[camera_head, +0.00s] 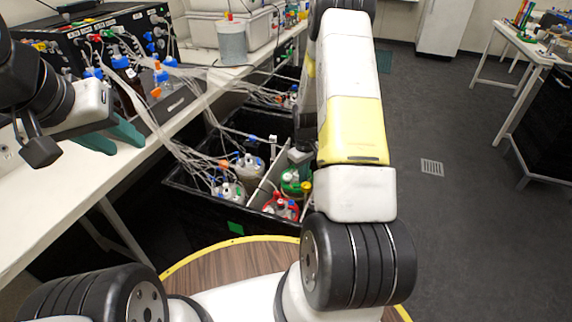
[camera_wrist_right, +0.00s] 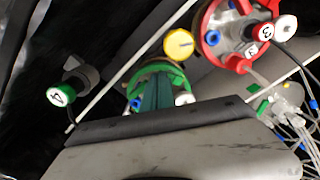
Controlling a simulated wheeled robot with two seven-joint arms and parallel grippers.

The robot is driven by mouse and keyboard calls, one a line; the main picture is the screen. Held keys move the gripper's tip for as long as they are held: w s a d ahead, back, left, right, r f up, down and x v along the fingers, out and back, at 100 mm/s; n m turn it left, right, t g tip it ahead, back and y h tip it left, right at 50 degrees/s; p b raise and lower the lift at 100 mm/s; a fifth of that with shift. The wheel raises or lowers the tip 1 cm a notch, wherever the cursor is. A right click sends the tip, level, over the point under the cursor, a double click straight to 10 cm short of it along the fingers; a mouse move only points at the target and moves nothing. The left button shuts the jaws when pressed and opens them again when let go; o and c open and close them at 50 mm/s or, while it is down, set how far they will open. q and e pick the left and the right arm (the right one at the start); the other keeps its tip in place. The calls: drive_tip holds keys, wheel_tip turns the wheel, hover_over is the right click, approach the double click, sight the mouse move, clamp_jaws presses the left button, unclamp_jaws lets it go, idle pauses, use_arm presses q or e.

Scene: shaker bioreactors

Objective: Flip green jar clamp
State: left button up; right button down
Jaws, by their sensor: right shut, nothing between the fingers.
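The green-lidded jar (camera_head: 291,183) stands in the black crate in the head view, partly hidden by my right arm. In the right wrist view its green lid (camera_wrist_right: 163,72) lies just beyond my right gripper (camera_wrist_right: 157,92), whose teal fingers are together and empty, overlapping the lid; contact cannot be told. A round green-and-white tag (camera_wrist_right: 60,96) on a grey clamp-like piece hangs by a dark line left of the lid.
A red-lidded jar (camera_head: 281,207) is beside the green one, also in the wrist view (camera_wrist_right: 228,42). A yellow cap (camera_wrist_right: 179,44) is close to the fingers. Clear-lidded jars (camera_head: 249,166) and many tubes crowd the black crate (camera_head: 205,207). The floor at right is free.

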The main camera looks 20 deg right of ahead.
drive_tip(key=shift+f, duration=0.45)
drive_tip(key=shift+r, duration=3.5)
drive_tip(key=shift+r, duration=0.2)
drive_tip(key=s+a+r+m+t, duration=0.1)
drive_tip(key=s+a+r, duration=0.1)
drive_tip(key=r, duration=0.6)
drive_tip(key=s+a+r+t, duration=0.1)
drive_tip(key=s+a+r, duration=0.2)
drive_tip(key=r, duration=0.5)
drive_tip(key=s+a+r+m+t, duration=0.1)
drive_tip(key=s+a+r, duration=0.1)
drive_tip(key=r, duration=0.6)
drive_tip(key=s+a+r+m+t+y, duration=0.1)
drive_tip(key=s+a+r, duration=0.2)
drive_tip(key=s, duration=0.5)
drive_tip(key=s+a+r+m+t+y, duration=0.1)
drive_tip(key=s+a+r+t, duration=0.1)
drive_tip(key=s+r, duration=0.4)
drive_tip(key=shift+s+a+r, duration=0.25)
drive_tip(key=shift+s+a, duration=0.15)
drive_tip(key=shift+s, duration=0.65)
